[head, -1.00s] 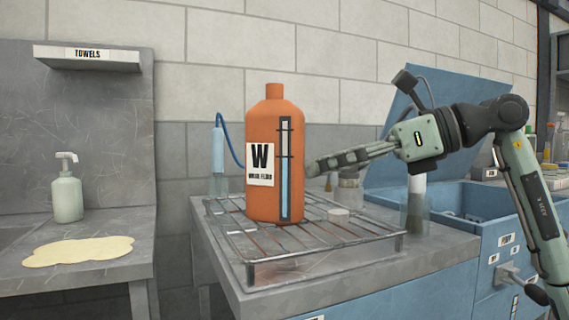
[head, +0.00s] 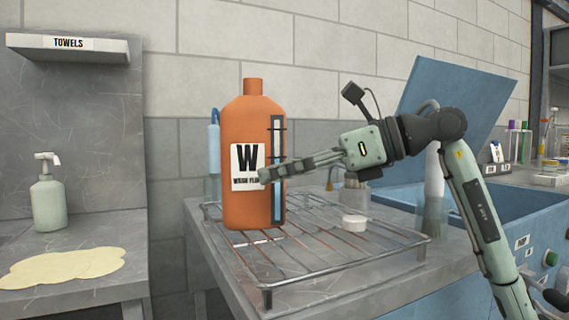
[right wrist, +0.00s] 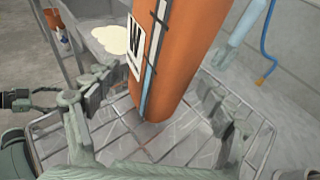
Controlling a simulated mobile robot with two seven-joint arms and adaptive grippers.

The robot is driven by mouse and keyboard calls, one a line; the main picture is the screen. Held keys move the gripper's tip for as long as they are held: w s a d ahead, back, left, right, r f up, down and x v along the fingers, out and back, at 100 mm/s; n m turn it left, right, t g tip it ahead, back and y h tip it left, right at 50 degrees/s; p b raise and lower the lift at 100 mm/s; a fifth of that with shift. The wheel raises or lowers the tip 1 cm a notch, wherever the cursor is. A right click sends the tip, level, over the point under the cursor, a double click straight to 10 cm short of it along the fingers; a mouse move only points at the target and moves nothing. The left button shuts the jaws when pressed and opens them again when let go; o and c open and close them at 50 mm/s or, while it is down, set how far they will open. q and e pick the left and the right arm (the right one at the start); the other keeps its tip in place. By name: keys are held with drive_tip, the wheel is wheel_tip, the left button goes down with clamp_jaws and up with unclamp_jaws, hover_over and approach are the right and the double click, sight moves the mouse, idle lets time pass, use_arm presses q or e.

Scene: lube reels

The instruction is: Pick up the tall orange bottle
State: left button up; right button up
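The tall orange bottle (head: 252,130) stands upright on a wire rack (head: 330,262). It has a white label with a black W and a clear level strip on its side. My right gripper (head: 264,174) reaches in from the right, and its near finger overlaps the bottle's front in the head view. In the right wrist view my right gripper (right wrist: 150,97) is open, with one finger on each side of the bottle (right wrist: 178,55). Gaps show between the fingers and the bottle. The far finger is hidden in the head view. My left gripper is not in view.
A small white cap (head: 354,223) lies on the rack. A blue tool with a hose (head: 214,150) stands behind the bottle. A blue bin with a raised lid (head: 455,100) is at right.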

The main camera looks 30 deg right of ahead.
drive_tip(key=shift+c, duration=0.3)
clamp_jaws()
idle(0.6)
drive_tip(key=shift+r, duration=0.1)
